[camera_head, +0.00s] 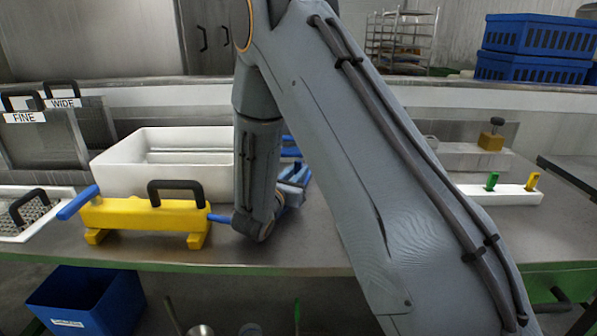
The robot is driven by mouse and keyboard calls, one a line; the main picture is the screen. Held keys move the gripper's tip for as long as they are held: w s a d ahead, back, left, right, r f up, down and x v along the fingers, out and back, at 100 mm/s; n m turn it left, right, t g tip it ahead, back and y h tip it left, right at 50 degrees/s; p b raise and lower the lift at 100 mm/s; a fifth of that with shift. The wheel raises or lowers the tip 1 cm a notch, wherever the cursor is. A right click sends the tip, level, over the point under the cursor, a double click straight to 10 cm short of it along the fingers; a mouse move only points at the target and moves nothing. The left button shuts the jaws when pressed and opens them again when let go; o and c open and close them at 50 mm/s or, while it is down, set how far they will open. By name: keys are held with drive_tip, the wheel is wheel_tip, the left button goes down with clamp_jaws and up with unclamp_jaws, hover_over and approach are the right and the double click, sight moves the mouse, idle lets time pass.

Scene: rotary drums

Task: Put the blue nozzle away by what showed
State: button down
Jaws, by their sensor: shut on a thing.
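A white block (515,195) at the right holds a green nozzle-like piece (492,181) and a yellow one (532,181), both upright.
A yellow stand (140,214) with a black handle and blue ends is left of my arm, before a white bin (120,170). Panels labelled FINE (24,118) and WIDE (63,103) stand far left. A blue crate (80,300) is below the table edge.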

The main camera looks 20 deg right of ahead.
drive_tip(key=shift+f, duration=0.2)
drive_tip(key=c, duration=1.6)
unclamp_jaws()
drive_tip(key=shift+c, duration=0.2)
drive_tip(key=shift+r, duration=0.1)
